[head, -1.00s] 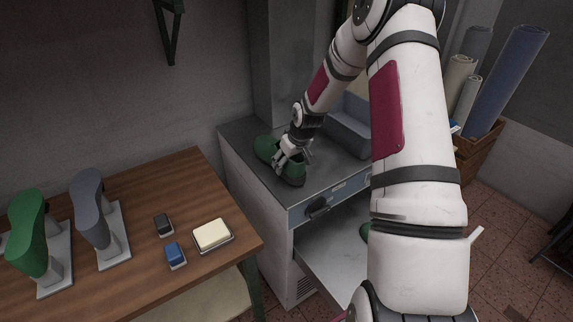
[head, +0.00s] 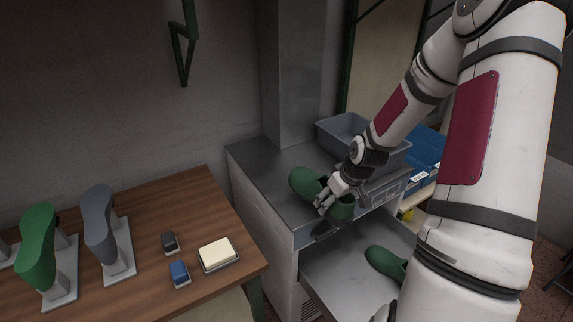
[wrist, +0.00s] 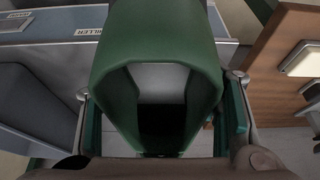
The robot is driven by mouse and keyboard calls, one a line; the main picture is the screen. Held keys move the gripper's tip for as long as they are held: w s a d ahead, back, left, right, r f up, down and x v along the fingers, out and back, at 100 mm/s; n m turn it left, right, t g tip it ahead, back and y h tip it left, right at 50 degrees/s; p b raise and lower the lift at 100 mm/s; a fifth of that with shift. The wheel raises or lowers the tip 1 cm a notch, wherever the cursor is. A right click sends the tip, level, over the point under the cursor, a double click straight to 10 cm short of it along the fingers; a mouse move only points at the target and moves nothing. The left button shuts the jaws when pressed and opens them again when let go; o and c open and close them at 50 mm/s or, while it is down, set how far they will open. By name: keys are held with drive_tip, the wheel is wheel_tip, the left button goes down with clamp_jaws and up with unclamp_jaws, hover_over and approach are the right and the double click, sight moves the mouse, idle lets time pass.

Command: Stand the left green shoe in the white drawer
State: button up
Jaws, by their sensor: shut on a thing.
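My gripper (head: 333,196) is shut on a green shoe (head: 307,182), gripping it around its middle. The shoe appears above the front edge of the steel cabinet top; I cannot tell how high. In the wrist view the same shoe (wrist: 155,45) fills the middle, its dark opening facing the camera, with a finger on each side. A second green shoe (head: 383,262) rests in the pulled-out pale drawer (head: 333,268); my arm hides part of it. The drawer floor left of that shoe is bare.
A grey bin (head: 337,128) stands at the back of the cabinet top. Blue bins (head: 428,148) are at the right. The wooden table (head: 165,215) at left holds a green last (head: 38,245), a grey last (head: 100,225), a blue brush (head: 179,270) and a cream block (head: 217,252).

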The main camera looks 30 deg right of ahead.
drive_tip(key=w+a, duration=0.2)
drive_tip(key=a, duration=0.1)
drive_tip(key=w+a, duration=0.2)
drive_tip(key=a, duration=0.2)
drive_tip(key=w+a, duration=0.3)
drive_tip(key=a, duration=0.1)
drive_tip(key=shift+w+a+r, duration=0.1)
drive_tip(key=shift+a, duration=0.15)
drive_tip(key=w+a+r, duration=0.1)
drive_tip(key=w+a, duration=0.1)
drive_tip(key=a, duration=0.4)
drive_tip(key=w+a+r, duration=0.1)
drive_tip(key=w+a, duration=0.1)
drive_tip(key=a, duration=0.4)
drive_tip(key=shift+w+a, duration=0.25)
